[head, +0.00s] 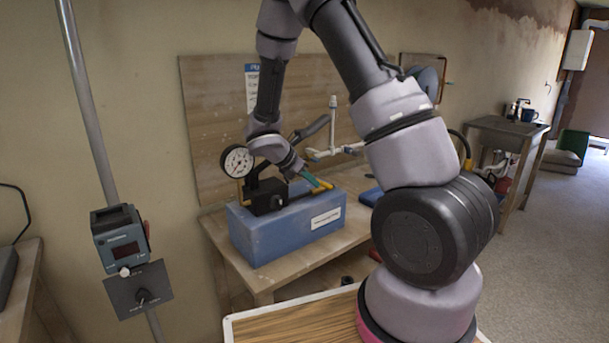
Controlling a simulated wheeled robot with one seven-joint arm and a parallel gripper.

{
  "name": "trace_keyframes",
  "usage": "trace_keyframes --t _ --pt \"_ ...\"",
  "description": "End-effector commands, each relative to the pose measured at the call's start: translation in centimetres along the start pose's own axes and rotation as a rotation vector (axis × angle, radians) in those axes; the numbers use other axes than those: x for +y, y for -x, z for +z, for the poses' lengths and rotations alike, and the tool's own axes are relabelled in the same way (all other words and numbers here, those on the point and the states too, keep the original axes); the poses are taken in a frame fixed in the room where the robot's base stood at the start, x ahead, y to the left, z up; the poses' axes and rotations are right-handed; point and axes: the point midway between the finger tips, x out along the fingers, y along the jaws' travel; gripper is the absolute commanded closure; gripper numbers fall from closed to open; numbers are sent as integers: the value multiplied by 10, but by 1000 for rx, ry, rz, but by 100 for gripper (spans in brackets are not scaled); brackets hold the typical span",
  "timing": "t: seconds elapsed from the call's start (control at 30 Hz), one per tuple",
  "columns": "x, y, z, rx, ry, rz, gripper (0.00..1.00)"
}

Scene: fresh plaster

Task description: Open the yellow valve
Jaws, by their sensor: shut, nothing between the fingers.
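A blue test pump box (285,235) stands on a wooden bench and carries a black block (265,197) and a round white pressure gauge (237,161). A small yellow part (326,185), possibly the yellow valve's lever, shows at the right end of the block, right by my fingertips. Another yellow piece (243,192) shows below the gauge. My gripper (313,181) reaches down over the box from behind and looks shut and empty. Whether it touches the yellow part I cannot tell. My wrist and fingers hide some of the block.
A grey pump handle (311,128) slants up behind my gripper. White pipework (333,128) is on the wooden backboard (215,125) to the right. The wooden bench (345,240) has some bare top in front of the box. A blue instrument box (121,240) hangs on a pole at left.

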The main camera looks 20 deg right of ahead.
Motion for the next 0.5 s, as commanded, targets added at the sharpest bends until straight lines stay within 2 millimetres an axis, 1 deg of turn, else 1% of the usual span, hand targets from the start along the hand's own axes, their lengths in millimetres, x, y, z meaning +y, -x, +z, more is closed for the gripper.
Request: trace_keyframes --t 0.03,0.1,0.2,0.5 --pt "0 -8 0 0 1 -2 100" --pt "0 -15 0 0 0 -2 100" --pt "0 -22 0 1 0 0 100" --pt "0 -24 0 1 -1 1 100"
